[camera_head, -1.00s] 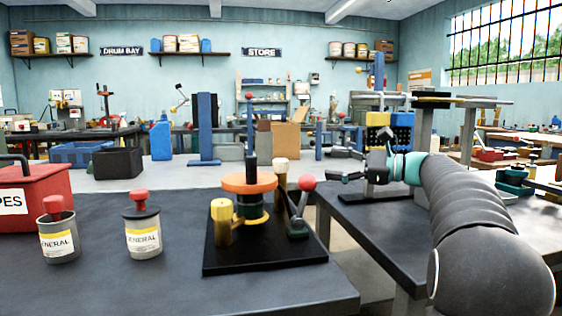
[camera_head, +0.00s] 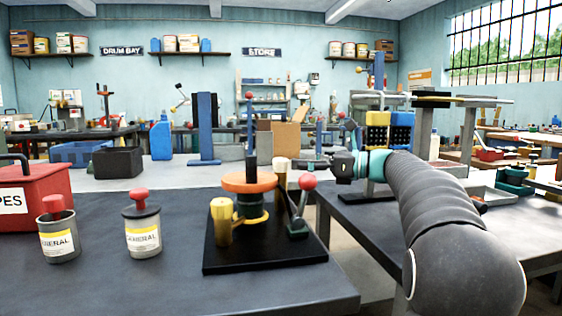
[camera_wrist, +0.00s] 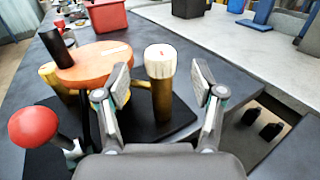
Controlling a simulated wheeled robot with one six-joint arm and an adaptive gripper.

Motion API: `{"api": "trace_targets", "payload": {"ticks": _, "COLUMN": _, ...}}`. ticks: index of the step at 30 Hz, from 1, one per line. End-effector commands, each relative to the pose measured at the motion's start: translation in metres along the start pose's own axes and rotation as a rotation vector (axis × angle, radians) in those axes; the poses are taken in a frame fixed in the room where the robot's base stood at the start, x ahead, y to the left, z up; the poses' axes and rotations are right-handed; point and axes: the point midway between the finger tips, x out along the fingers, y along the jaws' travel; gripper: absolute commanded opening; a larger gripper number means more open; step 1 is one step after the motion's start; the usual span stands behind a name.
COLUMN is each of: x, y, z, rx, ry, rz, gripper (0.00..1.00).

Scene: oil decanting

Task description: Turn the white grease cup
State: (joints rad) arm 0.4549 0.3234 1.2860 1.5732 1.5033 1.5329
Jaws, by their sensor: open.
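The white grease cup (camera_head: 281,165) is a cream-white cap on a brass post at the back of the black base plate (camera_head: 235,262). In the wrist view the cup (camera_wrist: 160,62) stands upright, with a small red mark on top. My gripper (camera_head: 303,164) is level with the cup, just to its right in the head view. In the wrist view my gripper (camera_wrist: 162,80) is open, with one finger on each side of the cup and visible gaps. I cannot tell how far the fingertips reach around it.
An orange disc (camera_head: 249,182) on a dark stem, a yellow post (camera_head: 221,222) and a red-knobbed lever (camera_head: 308,183) share the base plate. Two grey cans (camera_head: 58,238) and a red box (camera_head: 36,190) stand to the left. The bench front is clear.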

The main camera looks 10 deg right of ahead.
Motion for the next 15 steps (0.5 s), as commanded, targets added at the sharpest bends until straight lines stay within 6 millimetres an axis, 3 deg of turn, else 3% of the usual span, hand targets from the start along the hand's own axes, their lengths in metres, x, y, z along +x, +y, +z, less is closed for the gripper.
{"api": "trace_targets", "payload": {"ticks": 6, "x": 0.038, "y": 0.001, "z": 0.000, "rx": 0.000, "ry": 0.000, "rz": 0.003, "gripper": 0.68}}
{"api": "trace_targets", "payload": {"ticks": 15, "x": 0.060, "y": 0.000, "z": 0.000, "rx": 0.000, "ry": 0.000, "rz": 0.000, "gripper": 0.68}}
